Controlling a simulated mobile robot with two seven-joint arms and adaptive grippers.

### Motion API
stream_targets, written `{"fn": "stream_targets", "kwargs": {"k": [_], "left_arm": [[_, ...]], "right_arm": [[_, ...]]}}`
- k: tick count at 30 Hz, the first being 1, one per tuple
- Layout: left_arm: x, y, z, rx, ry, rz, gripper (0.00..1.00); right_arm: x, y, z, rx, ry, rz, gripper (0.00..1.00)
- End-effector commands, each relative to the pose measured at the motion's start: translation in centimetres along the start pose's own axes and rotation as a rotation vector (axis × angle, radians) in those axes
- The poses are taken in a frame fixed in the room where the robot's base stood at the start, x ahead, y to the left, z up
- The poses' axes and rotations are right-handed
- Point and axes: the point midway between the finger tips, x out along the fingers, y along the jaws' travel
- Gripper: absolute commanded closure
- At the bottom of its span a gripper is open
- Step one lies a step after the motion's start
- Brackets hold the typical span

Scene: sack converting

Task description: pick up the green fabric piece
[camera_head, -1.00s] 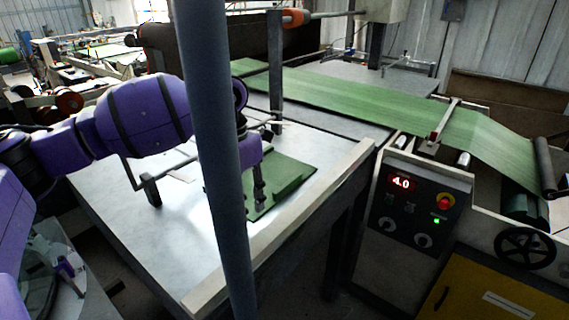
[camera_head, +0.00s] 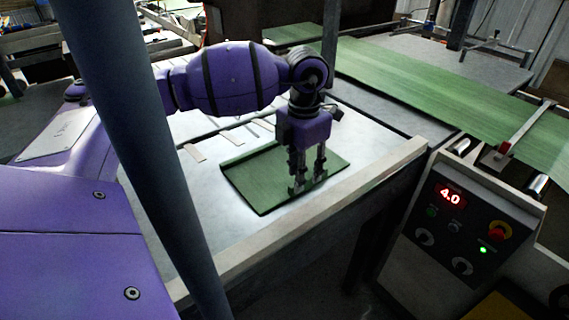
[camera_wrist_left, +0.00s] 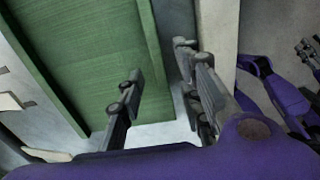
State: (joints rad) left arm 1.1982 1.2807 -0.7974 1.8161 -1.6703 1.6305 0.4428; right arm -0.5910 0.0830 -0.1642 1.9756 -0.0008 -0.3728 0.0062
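The green fabric piece (camera_head: 262,179) lies flat on the pale table, with a raised or folded edge along its left side. My left gripper (camera_head: 309,180) points down at its near right part. In the left wrist view the green fabric piece (camera_wrist_left: 85,60) fills the upper left. The left gripper (camera_wrist_left: 160,75) is open and empty there, with one finger over the fabric and the other beyond its edge. Whether the fingertips touch the fabric or table is unclear. A purple arm with dark fingers, apparently my right gripper (camera_wrist_left: 309,52), shows partly at the right edge; its opening is unclear.
The pale table (camera_head: 195,215) has a raised light rim (camera_head: 330,210) along its near right side. A green fabric web (camera_head: 430,85) runs over the machine behind. A control panel (camera_head: 461,222) reading 4.0 stands at right. A blue-grey post (camera_head: 140,150) crosses the view at left.

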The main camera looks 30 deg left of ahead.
Motion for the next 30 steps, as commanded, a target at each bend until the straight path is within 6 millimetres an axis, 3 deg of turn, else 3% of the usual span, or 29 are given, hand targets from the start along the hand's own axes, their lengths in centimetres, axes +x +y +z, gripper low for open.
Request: {"fn": "stream_targets", "kwargs": {"k": [6,14,22,30], "left_arm": [[2.7,0.1,-0.2,0.0,0.0,-0.001,0.67],[3.1,0.1,-0.2,0.0,-0.001,0.0,0.67],[3.0,0.1,-0.2,0.0,-0.001,0.0,1.0],[3.0,0.1,-0.2,0.0,-0.002,0.0,1.0]], "right_arm": [[0.0,-0.4,-1.2,0.001,0.017,-0.007,0.6],[0.0,-0.5,-1.1,0.001,0.015,-0.009,0.6],[0.0,-0.4,-1.1,0.001,0.015,-0.008,0.6],[0.0,-0.2,-1.1,0.001,0.015,-0.005,0.6]]}}
